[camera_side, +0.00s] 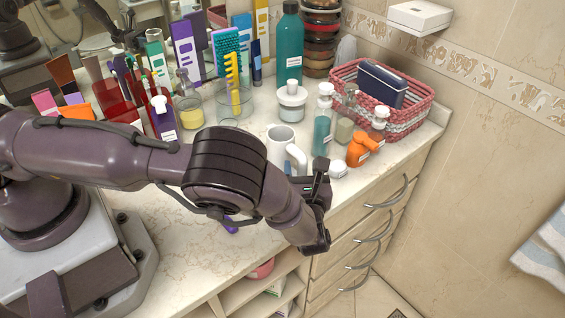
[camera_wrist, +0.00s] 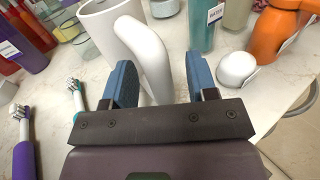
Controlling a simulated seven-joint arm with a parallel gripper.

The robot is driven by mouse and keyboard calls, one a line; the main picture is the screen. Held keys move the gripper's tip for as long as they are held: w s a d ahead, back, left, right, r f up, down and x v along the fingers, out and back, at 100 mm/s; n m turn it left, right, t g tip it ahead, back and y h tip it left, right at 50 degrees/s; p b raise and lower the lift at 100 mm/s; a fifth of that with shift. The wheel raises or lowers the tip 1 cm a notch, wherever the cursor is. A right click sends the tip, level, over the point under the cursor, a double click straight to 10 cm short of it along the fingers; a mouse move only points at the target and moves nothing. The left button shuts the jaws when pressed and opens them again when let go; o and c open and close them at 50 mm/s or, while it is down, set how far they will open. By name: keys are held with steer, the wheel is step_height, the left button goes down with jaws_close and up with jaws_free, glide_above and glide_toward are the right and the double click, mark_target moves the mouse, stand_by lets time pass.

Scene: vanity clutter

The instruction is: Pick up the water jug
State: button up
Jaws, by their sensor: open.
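The water jug (camera_side: 280,143) is a white vessel with a thick curved handle, upright on the counter in the middle of the side view. In the wrist view its body (camera_wrist: 101,24) is at the top, and its handle (camera_wrist: 147,52) curves toward me. My gripper (camera_side: 304,169) is at the jug's handle side, near the counter's front edge. In the wrist view my gripper (camera_wrist: 161,82) is open, with one blue finger on each side of the lower handle. I see no clear contact with the handle. The jug's far side is hidden.
A teal bottle (camera_side: 323,125), an orange bottle (camera_side: 360,150) and a small white round item (camera_side: 338,169) stand close to the right. A purple-handled toothbrush (camera_wrist: 24,155) lies at left in the wrist view. A pink basket (camera_side: 420,112) stands behind. The counter front is mostly clear.

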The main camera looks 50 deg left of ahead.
jaws_close()
steer(key=shift+r, duration=0.15)
